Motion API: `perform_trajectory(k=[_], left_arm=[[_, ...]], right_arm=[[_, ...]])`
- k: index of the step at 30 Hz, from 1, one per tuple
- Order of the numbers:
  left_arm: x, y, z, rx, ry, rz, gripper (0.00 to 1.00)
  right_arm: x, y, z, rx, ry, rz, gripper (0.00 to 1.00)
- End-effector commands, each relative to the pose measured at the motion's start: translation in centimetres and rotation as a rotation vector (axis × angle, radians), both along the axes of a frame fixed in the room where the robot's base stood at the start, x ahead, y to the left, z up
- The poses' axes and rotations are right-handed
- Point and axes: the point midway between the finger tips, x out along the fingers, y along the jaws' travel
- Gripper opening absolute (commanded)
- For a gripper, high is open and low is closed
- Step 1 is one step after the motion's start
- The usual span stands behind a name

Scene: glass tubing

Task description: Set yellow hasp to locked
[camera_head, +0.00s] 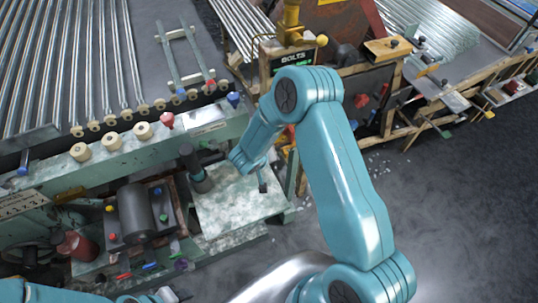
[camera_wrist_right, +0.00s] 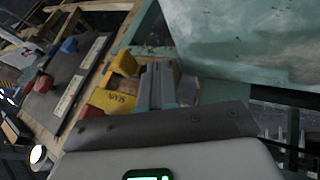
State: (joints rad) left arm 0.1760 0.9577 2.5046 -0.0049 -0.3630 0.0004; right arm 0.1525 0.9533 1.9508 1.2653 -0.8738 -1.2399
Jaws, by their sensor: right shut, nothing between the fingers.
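In the right wrist view a yellow fitting (camera_wrist_right: 112,102) with dark lettering, which looks like the yellow hasp, sits on the wooden edge of a bench. A second yellow piece (camera_wrist_right: 125,63) stands just beyond it. I cannot read its setting. My right gripper (camera_wrist_right: 158,84) is shut and empty, its fingers just to the right of the yellow parts; contact cannot be judged. Only a sliver of my left arm shows at the bottom left.
The pale green machine plate (camera_head: 230,208) lies left of my right gripper, with a dark upright cylinder (camera_head: 195,168) on it. Glass tubes (camera_head: 90,60) fill the upper left. Open floor (camera_head: 450,220) lies right.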

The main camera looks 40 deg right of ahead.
Motion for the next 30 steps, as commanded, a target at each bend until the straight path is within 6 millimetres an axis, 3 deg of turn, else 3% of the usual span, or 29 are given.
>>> perform_trajectory(k=[9,15,30], left_arm=[[0.0,0.0,0.4,0.0,0.0,0.0,0.43],[0.0,0.0,0.6,0.0,0.0,0.0,0.43],[0.0,0.0,0.6,0.0,0.0,0.0,0.43]], right_arm=[[-1.7,3.0,5.1,0.001,-0.003,0.003,0.0],[-2.5,4.6,7.4,0.0,-0.001,0.003,0.0],[-2.7,5.4,8.0,0.0,0.001,0.002,0.0]])
